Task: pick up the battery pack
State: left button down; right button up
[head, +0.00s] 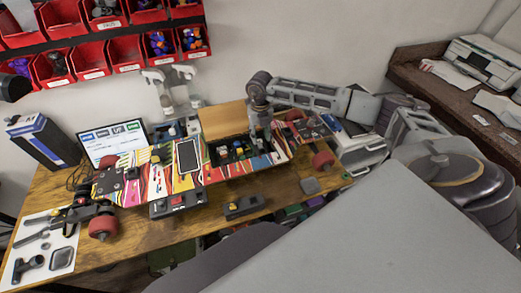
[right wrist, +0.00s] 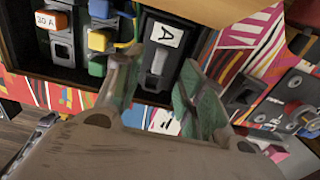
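A colourful skateboard (head: 135,190) with red wheels lies along the wooden table (head: 150,243). An open compartment (head: 212,173) in its deck holds several dark modules. In the right wrist view a black block labelled "A" (right wrist: 163,35) with a grey raised tab sits in this compartment. It looks like the battery pack, but I cannot be sure. My right gripper (head: 262,132) is above the compartment's right end. In the right wrist view its green-padded fingers (right wrist: 155,80) are apart, one to each side of the tab's lower end. Contact cannot be told. My left gripper is not in view.
Beside the "A" block are modules with orange (right wrist: 52,20) and yellow (right wrist: 99,40) parts. Black boxes (head: 178,203) (head: 243,207) stand at the table's front. A wooden panel (head: 222,119) stands behind the compartment. Tools lie on a white mat (head: 28,275) at left. Red bins (head: 125,53) hang on the wall.

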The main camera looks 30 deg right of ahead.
aim_at(260, 143)
notch_tip(260, 143, down, 3)
jog(key=shift+f+p, duration=0.15)
jog(key=shift+p, duration=0.35)
jog(key=shift+f, duration=0.8)
jog(key=c, duration=0.8)
jog(key=shift+r, duration=0.1)
jog(key=shift+w+r, duration=0.15)
jog(key=shift+r, duration=0.65)
jog(key=shift+r+b, duration=0.7)
jog(key=shift+r, duration=3.45)
